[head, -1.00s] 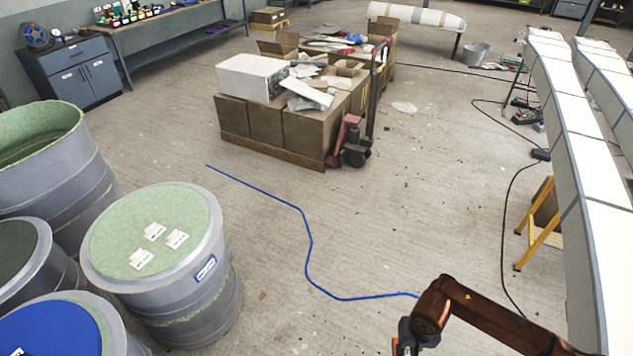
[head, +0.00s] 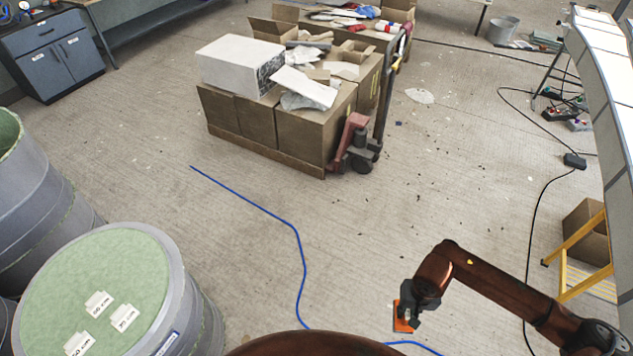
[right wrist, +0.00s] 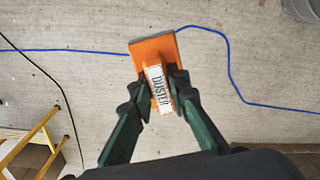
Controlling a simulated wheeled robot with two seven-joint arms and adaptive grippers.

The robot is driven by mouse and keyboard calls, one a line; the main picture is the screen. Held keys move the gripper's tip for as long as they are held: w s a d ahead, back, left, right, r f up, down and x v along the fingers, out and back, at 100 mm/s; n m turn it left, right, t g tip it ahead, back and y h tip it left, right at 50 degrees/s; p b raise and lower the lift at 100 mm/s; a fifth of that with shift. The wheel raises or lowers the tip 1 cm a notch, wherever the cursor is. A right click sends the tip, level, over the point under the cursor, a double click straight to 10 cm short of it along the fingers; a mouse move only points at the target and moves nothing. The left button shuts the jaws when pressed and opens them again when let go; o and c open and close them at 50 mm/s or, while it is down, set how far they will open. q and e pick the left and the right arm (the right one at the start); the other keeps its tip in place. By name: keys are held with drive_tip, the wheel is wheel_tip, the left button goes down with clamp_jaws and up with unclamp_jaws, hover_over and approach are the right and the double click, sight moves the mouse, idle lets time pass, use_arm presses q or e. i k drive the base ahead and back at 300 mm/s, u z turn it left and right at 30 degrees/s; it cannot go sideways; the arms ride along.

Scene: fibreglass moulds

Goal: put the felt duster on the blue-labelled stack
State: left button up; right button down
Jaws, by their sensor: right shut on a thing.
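The felt duster (right wrist: 152,52) is orange with a white label reading DUSTER. My right gripper (right wrist: 160,95) is shut on its handle in the right wrist view, holding it over the concrete floor. In the head view the duster (head: 402,318) shows as an orange edge under my right gripper (head: 412,308) at lower right. The blue-labelled stack (head: 172,342) appears to be the grey drum at lower left, with a blue-edged label on its side and a green top (head: 95,275) bearing three white cards. The duster is well to its right. My left gripper is not in view.
A pallet of cardboard boxes (head: 305,132) with a red pallet jack (head: 352,143) stands at the back centre. A blue hose (head: 298,255) crosses the floor. A yellow step stool (head: 575,255) stands at right. Open floor lies between the drum and my right arm.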

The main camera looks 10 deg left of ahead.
sight(121, 264)
drive_tip(key=i, duration=1.15)
drive_tip(key=u, duration=3.7)
drive_tip(key=i, duration=1)
drive_tip(key=z, duration=0.05)
